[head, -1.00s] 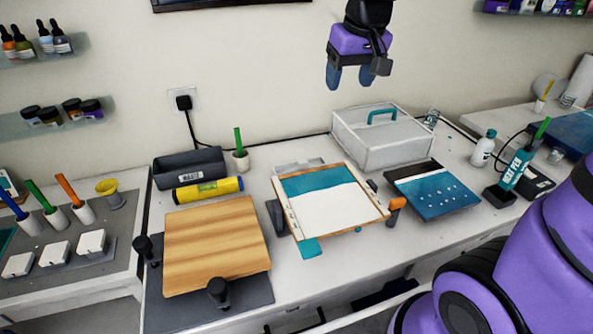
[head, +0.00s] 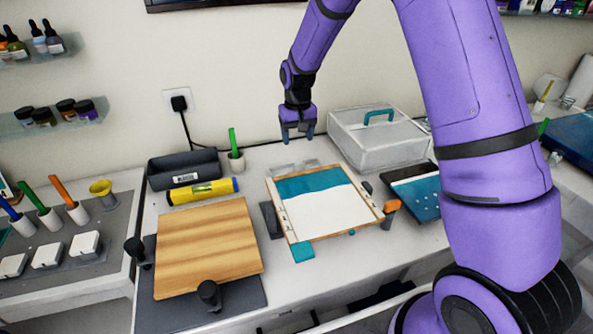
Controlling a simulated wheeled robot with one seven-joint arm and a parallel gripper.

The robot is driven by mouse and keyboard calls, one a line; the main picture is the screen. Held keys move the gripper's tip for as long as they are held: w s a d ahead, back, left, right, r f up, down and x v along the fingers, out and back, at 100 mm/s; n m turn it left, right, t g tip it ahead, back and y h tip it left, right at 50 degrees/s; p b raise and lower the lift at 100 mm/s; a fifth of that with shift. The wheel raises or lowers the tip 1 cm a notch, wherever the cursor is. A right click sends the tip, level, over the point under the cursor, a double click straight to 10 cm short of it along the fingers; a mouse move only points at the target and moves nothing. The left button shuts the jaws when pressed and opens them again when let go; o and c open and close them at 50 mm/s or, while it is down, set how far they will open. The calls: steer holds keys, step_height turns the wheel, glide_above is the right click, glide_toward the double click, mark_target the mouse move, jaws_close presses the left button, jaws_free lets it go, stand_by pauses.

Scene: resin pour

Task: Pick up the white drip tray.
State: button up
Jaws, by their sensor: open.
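A pale, whitish flat piece (head: 285,169) shows at the back edge of the teal-and-white framed board (head: 322,206) in the middle of the bench. It may be the white drip tray, but the board hides most of it and I cannot tell for sure. My gripper (head: 297,138) hangs above the back of the bench, fingers pointing down. It is open and empty, in front of the wall and above the pale piece, apart from it.
A white lidded box (head: 378,138) with a teal handle stands right of my gripper. A dark bin (head: 184,168), a yellow roll (head: 202,191) and a wooden board (head: 208,247) lie left. An orange-topped clamp (head: 391,207) stands at the framed board's right edge.

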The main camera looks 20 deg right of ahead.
mark_target(298, 165)
step_height(298, 165, down, 5)
steer(key=shift+s, duration=0.1)
steer(key=shift+s+f, duration=0.2)
steer(key=shift+f, duration=1.15)
steer(key=shift+s+f, duration=0.15)
steer(key=shift+f, duration=1.15)
steer(key=c, duration=1)
